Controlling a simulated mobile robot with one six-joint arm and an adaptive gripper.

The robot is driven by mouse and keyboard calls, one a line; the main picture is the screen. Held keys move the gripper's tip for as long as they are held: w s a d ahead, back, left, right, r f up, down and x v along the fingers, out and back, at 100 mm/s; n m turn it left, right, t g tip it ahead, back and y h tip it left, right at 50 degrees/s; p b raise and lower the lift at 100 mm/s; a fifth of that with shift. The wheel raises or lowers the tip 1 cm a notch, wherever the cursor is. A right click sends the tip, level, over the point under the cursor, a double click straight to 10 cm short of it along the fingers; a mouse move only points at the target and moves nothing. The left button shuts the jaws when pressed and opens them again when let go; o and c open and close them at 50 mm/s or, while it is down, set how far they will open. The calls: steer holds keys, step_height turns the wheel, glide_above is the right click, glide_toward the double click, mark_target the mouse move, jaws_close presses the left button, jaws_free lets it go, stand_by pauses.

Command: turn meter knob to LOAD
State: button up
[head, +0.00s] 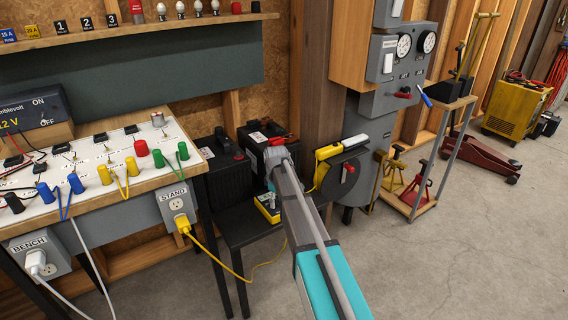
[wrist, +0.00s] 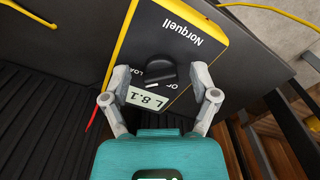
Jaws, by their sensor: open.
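The meter (wrist: 180,30) is a dark-faced box with a yellow edge, upside down in the wrist view. Its round black knob (wrist: 156,70) lies between my fingertips. Small lettering beside the knob, including "LO" and "O", is partly hidden, so its setting cannot be told. The pale display (wrist: 146,98) shows characters upside down. My gripper (wrist: 160,74) is open, one finger on each side of the knob; contact cannot be told. In the head view the meter (head: 267,206) sits low on a black stand, and my gripper (head: 276,156) shows above it.
Two black batteries (head: 226,165) stand on the black shelf (head: 240,232). A workbench (head: 90,165) with coloured terminals is at left. A yellow cable (head: 204,250) hangs from the STAND outlet (head: 178,204). A grey wall panel (head: 383,100) is at right. Open floor (head: 470,250) lies at right.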

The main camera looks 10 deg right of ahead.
mark_target(277, 202)
steer(key=n, duration=0.2)
steer(key=shift+n, duration=0.3)
step_height(277, 202, up, 14)
steer(key=p, duration=1.4)
steer(key=s+a+r+m+p, duration=0.1)
steer(key=s+r+m+p, duration=0.6)
steer(key=s+r+p, duration=0.5)
steer(key=shift+s+a+r+m, duration=0.15)
steer(key=shift+s+r+m, duration=0.2)
steer(key=shift+s, duration=1.5)
steer(key=shift+f, duration=0.1)
steer(key=s+r+m+p, duration=0.5)
steer(key=s+r+p, duration=0.1)
steer(key=s, duration=0.4)
steer(key=shift+a, duration=0.35)
